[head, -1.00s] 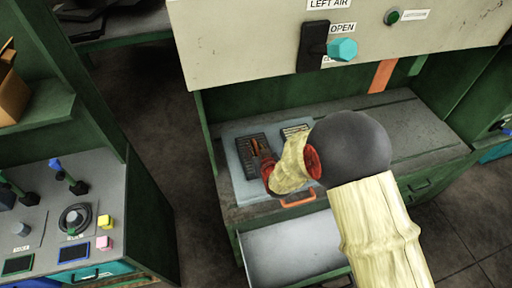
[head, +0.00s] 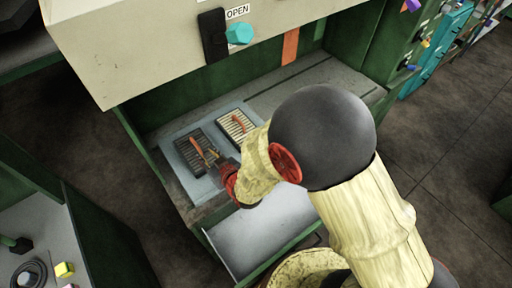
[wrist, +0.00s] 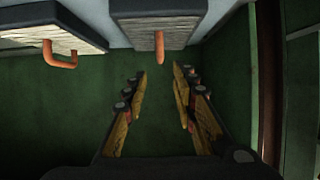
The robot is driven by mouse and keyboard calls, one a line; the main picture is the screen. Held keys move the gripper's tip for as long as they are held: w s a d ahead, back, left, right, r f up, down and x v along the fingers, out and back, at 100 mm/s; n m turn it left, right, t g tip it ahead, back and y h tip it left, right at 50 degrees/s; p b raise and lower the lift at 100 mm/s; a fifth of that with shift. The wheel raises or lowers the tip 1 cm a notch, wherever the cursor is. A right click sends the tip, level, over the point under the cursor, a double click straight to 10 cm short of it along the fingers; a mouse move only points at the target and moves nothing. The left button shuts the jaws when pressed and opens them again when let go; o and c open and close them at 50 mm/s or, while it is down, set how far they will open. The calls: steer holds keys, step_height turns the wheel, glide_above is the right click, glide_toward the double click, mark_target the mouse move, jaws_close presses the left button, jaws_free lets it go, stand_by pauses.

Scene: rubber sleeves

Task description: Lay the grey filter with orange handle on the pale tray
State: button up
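The dark grey filter with an orange handle (head: 187,155) lies on a pale blue-grey panel (head: 168,162) inside the green cabinet. A paler ribbed filter (head: 232,121), also with an orange handle, lies to its right on that panel. Below and in front, a pale open tray (head: 265,232) juts out, its visible surface bare. My gripper (head: 212,160) is at the grey filter's right side, close to its handle. In the wrist view my fingers (wrist: 159,95) are apart with nothing between them. A filter's orange handle (wrist: 159,47) is just beyond the fingertips; another handle (wrist: 60,56) is at upper left.
A cream hood (head: 150,45) with a teal knob (head: 239,33) overhangs the cabinet. The grey worktop (head: 310,85) right of the panel is clear. A control console (head: 35,250) stands at lower left.

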steer(key=d+r+m+g+h, duration=0.2)
steer(key=d+r+m+h, duration=0.15)
steer(key=d+r, duration=1.3)
steer(key=s+d+r+m+g+h, duration=0.1)
steer(key=s+d+r, duration=0.3)
steer(key=s+d, duration=0.3)
steer(key=s+d+r+m+g+h, duration=0.2)
steer(key=s+d+r, duration=0.2)
steer(key=s, duration=1)
steer(key=d, duration=0.3)
steer(key=shift+s+d, duration=0.15)
steer(key=shift+d, duration=0.1)
